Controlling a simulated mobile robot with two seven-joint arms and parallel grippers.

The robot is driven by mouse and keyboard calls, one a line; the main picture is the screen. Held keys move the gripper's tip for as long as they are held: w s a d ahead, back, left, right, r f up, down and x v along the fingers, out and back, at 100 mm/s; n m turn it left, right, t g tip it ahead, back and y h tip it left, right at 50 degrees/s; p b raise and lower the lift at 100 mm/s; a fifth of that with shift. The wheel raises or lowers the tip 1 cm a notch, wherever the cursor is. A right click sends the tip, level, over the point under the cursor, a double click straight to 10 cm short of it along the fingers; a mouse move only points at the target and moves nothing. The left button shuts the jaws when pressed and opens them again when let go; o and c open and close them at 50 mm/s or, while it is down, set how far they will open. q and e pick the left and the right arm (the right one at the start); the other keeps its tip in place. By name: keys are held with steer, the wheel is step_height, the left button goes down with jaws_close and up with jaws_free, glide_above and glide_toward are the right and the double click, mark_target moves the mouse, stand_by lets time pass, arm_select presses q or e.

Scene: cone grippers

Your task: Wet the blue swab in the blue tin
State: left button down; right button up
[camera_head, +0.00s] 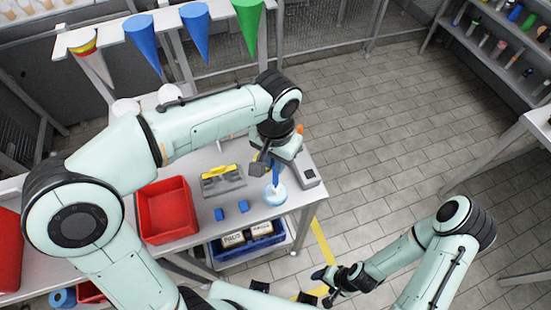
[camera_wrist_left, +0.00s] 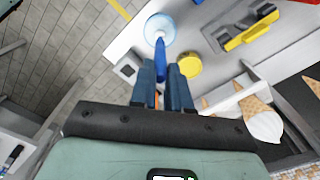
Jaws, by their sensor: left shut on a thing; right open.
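My left gripper (camera_head: 273,168) is low over the table near its right end, shut on the blue swab. In the left wrist view the blue swab (camera_wrist_left: 160,58) comes out between the two fingertips (camera_wrist_left: 162,74) and points at the blue tin. The blue tin (camera_head: 276,197) is a round, light-blue dish standing on the table; it also shows in the wrist view (camera_wrist_left: 161,19). The swab's far end overlaps the tin's opening in both views; I cannot tell whether it touches the inside. My right gripper (camera_head: 333,284) is open and empty, away from the table at lower right.
A yellow round tin (camera_wrist_left: 188,66) stands close to the blue tin. A grey holder with a yellow bar (camera_head: 222,180), two small blue blocks (camera_head: 220,214) and a red bin (camera_head: 165,212) are to the left. A grey box (camera_head: 308,177) stands right of the tin, near the table edge.

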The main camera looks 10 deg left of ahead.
arm_select(q)
steer(key=shift+f, duration=0.45)
arm_select(e)
steer(key=shift+s+f, duration=0.2)
stand_by(1.1)
arm_select(q)
steer(key=shift+r+p, duration=0.8)
steer(key=shift+r, duration=0.85)
steer(key=shift+r+p, duration=0.95)
steer(key=shift+r, duration=1.05)
arm_select(e)
steer(key=w+r, duration=0.5)
steer(key=shift+w+t, duration=0.2)
steer(key=shift+t, duration=0.1)
arm_select(q)
steer(key=shift+s+f, duration=0.1)
arm_select(e)
steer(key=shift+s, duration=0.1)
